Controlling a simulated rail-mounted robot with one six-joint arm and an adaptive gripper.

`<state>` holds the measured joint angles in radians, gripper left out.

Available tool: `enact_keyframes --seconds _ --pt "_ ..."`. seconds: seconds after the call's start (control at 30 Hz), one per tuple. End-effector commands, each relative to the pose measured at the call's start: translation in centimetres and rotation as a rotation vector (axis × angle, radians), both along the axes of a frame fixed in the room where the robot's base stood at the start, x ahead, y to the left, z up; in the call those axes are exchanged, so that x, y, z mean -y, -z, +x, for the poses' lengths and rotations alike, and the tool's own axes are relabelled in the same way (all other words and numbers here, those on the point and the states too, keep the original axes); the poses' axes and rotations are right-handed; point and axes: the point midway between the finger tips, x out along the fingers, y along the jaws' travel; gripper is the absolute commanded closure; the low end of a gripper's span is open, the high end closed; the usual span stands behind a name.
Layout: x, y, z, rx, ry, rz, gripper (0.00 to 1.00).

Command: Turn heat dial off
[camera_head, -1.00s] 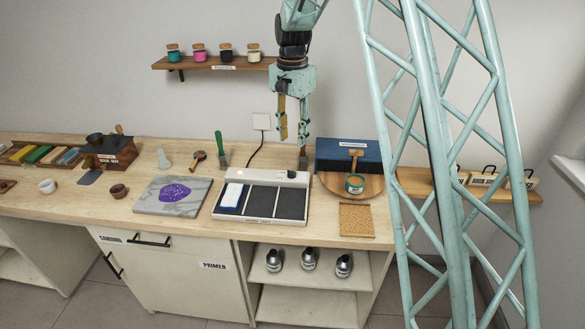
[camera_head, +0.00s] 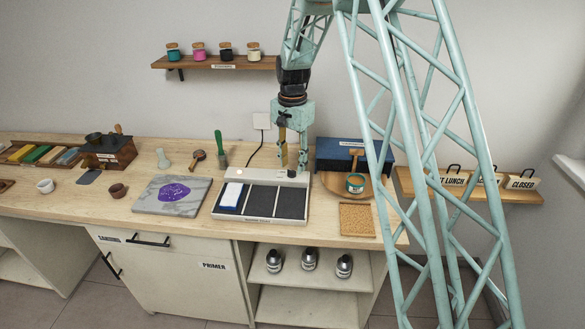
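The heating tray (camera_head: 272,218), a pale box with three dark compartments and a cable, sits on the wooden bench. Its heat dial (camera_head: 291,174) is a small knob on the right part of the back strip, only partly clear behind my fingertips. A small light (camera_head: 253,171) shows at the left of that strip. My gripper (camera_head: 293,166) points down just above the back right of the tray. Its two fingers are apart, one to each side of the dial as seen here. I cannot tell if they touch it.
A white and blue block (camera_head: 232,195) lies in the left compartment. A blue box (camera_head: 335,150) and a round wooden board (camera_head: 335,184) with a teal jar (camera_head: 355,184) stand close to the right. A marble slab (camera_head: 150,205) lies left. A jar shelf (camera_head: 215,64) hangs behind.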

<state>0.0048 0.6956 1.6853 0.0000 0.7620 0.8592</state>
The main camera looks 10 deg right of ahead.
Motion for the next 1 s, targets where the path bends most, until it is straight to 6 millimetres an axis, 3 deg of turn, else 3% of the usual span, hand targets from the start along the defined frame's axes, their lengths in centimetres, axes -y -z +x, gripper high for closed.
enact_keyframes --seconds 0.23,0.63,0.9,1.0 --pt "0.0 1.7 0.0 0.001 0.000 0.000 0.66" --pt "0.0 2.0 0.0 0.001 0.000 0.000 0.66" --pt "0.0 2.0 0.0 0.001 0.000 0.000 0.90" --pt "0.0 2.0 0.0 0.001 0.000 0.000 0.90"
